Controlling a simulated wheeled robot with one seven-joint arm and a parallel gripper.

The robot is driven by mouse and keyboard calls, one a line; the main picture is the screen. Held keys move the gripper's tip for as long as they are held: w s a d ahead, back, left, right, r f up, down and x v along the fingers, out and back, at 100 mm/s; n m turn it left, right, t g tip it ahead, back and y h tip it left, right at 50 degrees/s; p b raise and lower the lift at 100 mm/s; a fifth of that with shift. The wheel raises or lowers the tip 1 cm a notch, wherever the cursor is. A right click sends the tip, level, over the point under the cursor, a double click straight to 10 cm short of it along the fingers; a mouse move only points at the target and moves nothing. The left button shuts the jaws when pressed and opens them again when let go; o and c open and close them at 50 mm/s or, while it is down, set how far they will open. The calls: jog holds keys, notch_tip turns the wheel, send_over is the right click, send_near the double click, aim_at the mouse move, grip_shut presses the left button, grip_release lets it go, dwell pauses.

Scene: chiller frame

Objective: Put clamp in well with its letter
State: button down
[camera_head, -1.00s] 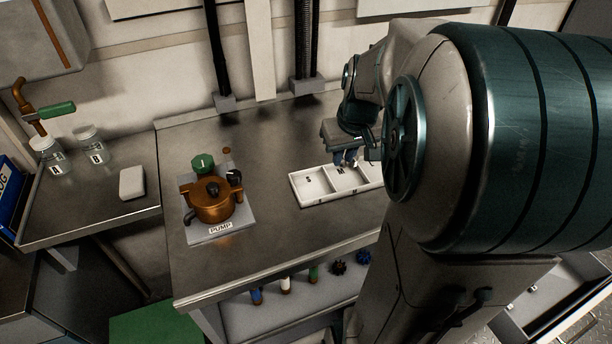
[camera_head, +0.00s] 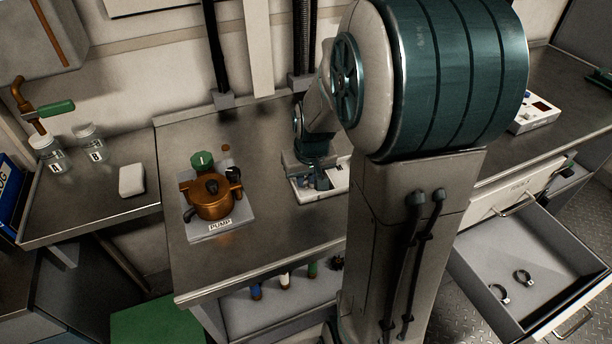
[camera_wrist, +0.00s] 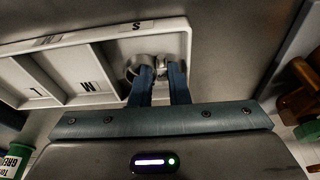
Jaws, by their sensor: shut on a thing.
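The clamp (camera_wrist: 144,64) is a small metal ring held between the two blue fingers of my gripper (camera_wrist: 162,75) in the wrist view. The white tray (camera_wrist: 110,42) has wells lettered S, M and L. The clamp and fingertips are at the end well by the letter S. I cannot tell whether the clamp touches the well floor. In the head view my gripper (camera_head: 320,181) is over the left end of the tray (camera_head: 306,198), and my arm hides the tray's right part. The clamp cannot be made out there.
An open drawer (camera_head: 470,262) at the right holds two more ring clamps (camera_head: 501,292). A copper pump (camera_head: 212,198) on a grey plate stands left of the tray. Bare bench (camera_head: 260,250) lies in front. Bottles stand on a shelf below.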

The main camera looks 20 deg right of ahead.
jog(key=shift+f, duration=0.25)
jog(key=c, duration=1.7)
grip_release()
jog(key=shift+r, duration=0.1)
jog(key=shift+r, duration=0.5)
jog(key=v, duration=1.1)
jog(key=shift+n, duration=0.4)
jog(key=s+a, duration=0.2)
jog(key=s, duration=0.2)
jog(key=s+a+f, duration=0.1)
jog(key=s+a, duration=0.2)
jog(key=s, duration=0.1)
jog(key=s+a+f, duration=0.1)
jog(key=s+a, duration=0.1)
jog(key=s, duration=0.2)
jog(key=shift+s+a+f, duration=0.1)
jog(key=shift+s+a, duration=0.15)
jog(key=shift+s, duration=0.05)
